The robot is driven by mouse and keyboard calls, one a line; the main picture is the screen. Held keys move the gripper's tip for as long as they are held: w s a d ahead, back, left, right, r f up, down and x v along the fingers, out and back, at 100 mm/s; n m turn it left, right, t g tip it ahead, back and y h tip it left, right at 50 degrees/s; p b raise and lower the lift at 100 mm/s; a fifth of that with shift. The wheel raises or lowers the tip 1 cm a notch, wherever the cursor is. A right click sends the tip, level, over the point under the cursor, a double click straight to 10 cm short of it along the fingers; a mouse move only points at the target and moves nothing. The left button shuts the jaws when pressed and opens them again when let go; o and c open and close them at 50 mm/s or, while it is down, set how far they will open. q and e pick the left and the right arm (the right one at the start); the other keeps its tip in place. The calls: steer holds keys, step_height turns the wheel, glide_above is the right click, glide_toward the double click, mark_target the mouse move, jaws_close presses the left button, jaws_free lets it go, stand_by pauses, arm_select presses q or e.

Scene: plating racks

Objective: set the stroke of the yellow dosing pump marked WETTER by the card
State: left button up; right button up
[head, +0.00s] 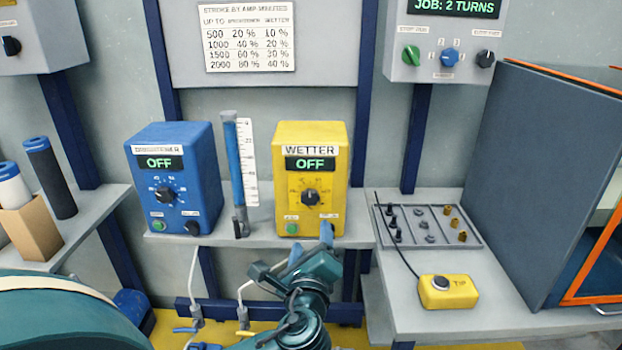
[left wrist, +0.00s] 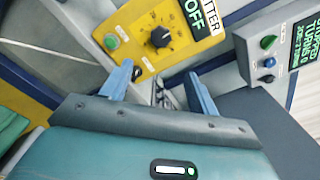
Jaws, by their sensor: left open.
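The yellow WETTER pump (head: 340,160) stands on the shelf, its display (head: 310,164) reading OFF. Its black stroke knob (head: 310,197) sits in a dial; the exact setting is too small to read. The knob shows in the left wrist view (left wrist: 160,37), beyond the fingers. The card (head: 248,38) lists WETTER 10, 20, 30 and 40 % for up to 500, 1000, 1500 and 2000. My left gripper (head: 311,243) is open and empty below the dial, a blue finger in front of the pump's lower right corner. Its fingers (left wrist: 160,90) are apart. My right gripper is not in view.
A blue pump (head: 205,165), also OFF, and a blue gauge tube (head: 233,165) stand left of the yellow pump. A tray of fittings (head: 430,215) and a yellow TIP box (head: 448,290) lie right. A control box above (head: 440,60) reads JOB: 2 TURNS.

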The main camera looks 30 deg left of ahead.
mark_target(310, 200)
arm_select(q)
steer(key=shift+y, duration=0.4)
steer(key=x, duration=1.3)
steer(key=shift+a+r, duration=0.15)
steer(key=shift+a, duration=0.1)
steer(key=shift+c, duration=0.4)
steer(key=c, duration=0.9)
